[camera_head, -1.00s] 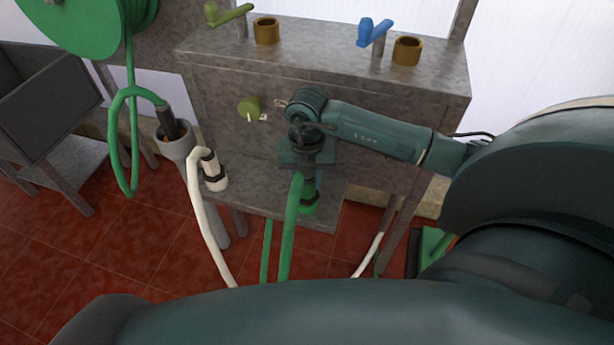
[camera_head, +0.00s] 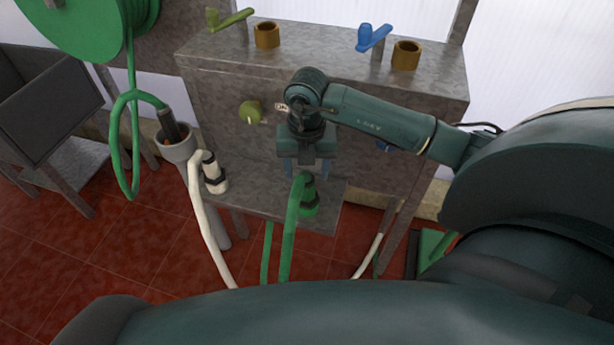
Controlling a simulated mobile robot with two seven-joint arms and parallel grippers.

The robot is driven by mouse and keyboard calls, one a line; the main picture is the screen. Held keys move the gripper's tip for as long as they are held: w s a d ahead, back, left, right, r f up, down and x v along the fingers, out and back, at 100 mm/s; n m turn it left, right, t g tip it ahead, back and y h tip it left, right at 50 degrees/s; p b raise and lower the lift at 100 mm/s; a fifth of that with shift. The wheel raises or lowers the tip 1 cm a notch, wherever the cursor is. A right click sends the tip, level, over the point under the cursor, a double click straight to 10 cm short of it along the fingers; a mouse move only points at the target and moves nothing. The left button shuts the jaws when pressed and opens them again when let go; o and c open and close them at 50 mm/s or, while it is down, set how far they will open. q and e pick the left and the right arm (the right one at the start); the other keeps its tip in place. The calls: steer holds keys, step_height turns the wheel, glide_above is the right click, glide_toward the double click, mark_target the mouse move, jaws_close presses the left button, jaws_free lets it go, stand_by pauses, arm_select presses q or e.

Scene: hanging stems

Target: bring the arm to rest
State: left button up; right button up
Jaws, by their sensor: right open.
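My right gripper (camera_head: 307,172) hangs fingers-down in front of the grey metal cabinet, above its low shelf. Its two fingers are spread apart and hold nothing. Just below the fingers, a green hose end with a green fitting (camera_head: 310,197) stands on the shelf. The fingertips are close to the top of the fitting; whether they touch it I cannot tell. My right arm (camera_head: 385,125) reaches in from the right. My left gripper is not in view.
A white hose end (camera_head: 213,172) stands left on the shelf (camera_head: 262,190). A grey cup (camera_head: 178,150) holds a dark nozzle on a green hose. The cabinet (camera_head: 320,55) carries a green lever (camera_head: 229,18), a blue lever (camera_head: 374,37) and two brass rings. A green reel (camera_head: 80,20) hangs upper left.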

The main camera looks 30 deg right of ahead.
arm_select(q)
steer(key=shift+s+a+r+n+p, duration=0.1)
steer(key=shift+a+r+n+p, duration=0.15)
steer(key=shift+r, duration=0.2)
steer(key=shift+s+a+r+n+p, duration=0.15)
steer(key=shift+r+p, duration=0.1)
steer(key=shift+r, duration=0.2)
arm_select(e)
step_height(320, 180, up, 9)
